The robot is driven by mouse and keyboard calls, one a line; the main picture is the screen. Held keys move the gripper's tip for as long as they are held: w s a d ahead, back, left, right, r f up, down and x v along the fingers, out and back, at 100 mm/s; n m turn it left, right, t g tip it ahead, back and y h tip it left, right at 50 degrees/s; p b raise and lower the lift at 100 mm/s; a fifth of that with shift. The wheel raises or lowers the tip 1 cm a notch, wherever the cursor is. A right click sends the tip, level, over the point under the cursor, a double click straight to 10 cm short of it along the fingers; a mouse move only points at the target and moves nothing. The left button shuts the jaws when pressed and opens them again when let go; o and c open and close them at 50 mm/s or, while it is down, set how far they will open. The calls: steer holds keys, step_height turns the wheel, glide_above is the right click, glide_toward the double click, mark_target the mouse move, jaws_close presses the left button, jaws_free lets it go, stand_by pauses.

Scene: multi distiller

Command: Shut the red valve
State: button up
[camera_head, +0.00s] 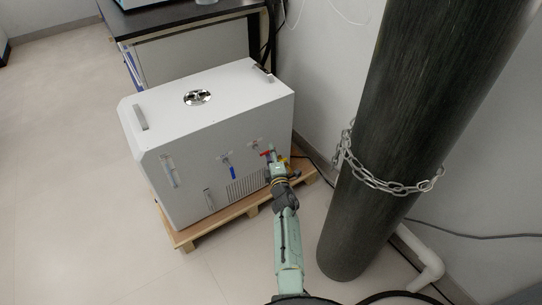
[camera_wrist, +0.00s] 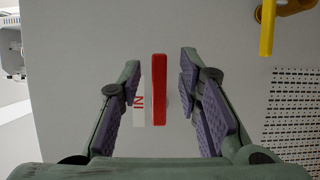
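The red valve handle (camera_wrist: 159,90) is a straight red bar, upright in the wrist view, on the front of the white machine (camera_head: 227,155). An "IN" label (camera_wrist: 139,103) is just left of it. The handle also shows in the head view (camera_head: 265,154), partly hidden by my gripper (camera_head: 275,163). In the wrist view my gripper (camera_wrist: 160,70) is open. Its two purple-padded fingers stand on either side of the red bar, with a gap on each side. I cannot tell how deep the fingers reach around it.
A yellow handle (camera_wrist: 267,27) is at the upper right in the wrist view, near a vent grille (camera_wrist: 297,110). A blue handle (camera_head: 233,173) is left of the red one. The machine stands on a wooden pallet (camera_head: 185,241). A dark chained cylinder (camera_head: 400,140) stands to the right.

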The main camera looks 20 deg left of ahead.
steer(key=shift+w+a, duration=0.35)
steer(key=shift+w, duration=0.3)
steer(key=shift+c, duration=0.4)
jaws_close()
